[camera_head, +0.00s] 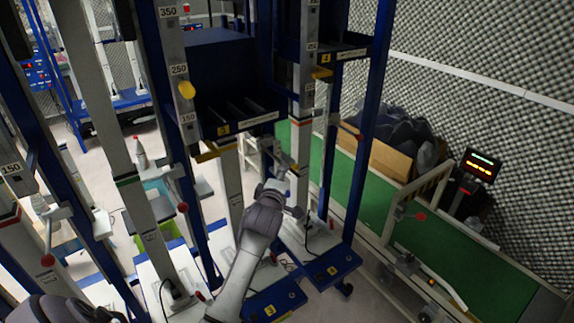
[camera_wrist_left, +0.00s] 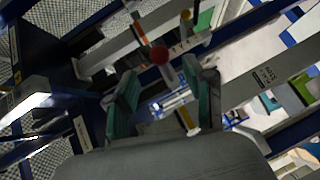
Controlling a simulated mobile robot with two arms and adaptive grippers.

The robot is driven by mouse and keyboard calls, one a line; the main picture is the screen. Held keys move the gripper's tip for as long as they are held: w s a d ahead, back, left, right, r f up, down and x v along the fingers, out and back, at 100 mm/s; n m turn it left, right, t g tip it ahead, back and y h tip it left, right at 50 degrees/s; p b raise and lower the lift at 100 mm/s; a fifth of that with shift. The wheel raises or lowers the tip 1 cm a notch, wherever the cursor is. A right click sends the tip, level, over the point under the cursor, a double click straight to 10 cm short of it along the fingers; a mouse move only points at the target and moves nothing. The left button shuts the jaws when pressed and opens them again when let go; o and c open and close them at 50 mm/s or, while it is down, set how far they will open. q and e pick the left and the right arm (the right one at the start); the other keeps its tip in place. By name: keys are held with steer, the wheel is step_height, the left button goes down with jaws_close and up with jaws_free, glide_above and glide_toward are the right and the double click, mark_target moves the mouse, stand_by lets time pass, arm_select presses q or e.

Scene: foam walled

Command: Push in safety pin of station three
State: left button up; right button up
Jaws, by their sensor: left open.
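Red-ball levers (camera_head: 182,207) stick out between the columns. A green conveyor (camera_head: 450,265) and a monitor (camera_head: 481,166) are at the right. Blue posts and platforms (camera_head: 332,270) crowd the room around my arm.

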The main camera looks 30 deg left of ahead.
mark_target(272, 155)
arm_select(q)
steer(key=x, duration=0.7)
steer(key=shift+w+p, duration=0.15)
steer(key=shift+p, duration=0.25)
jaws_close()
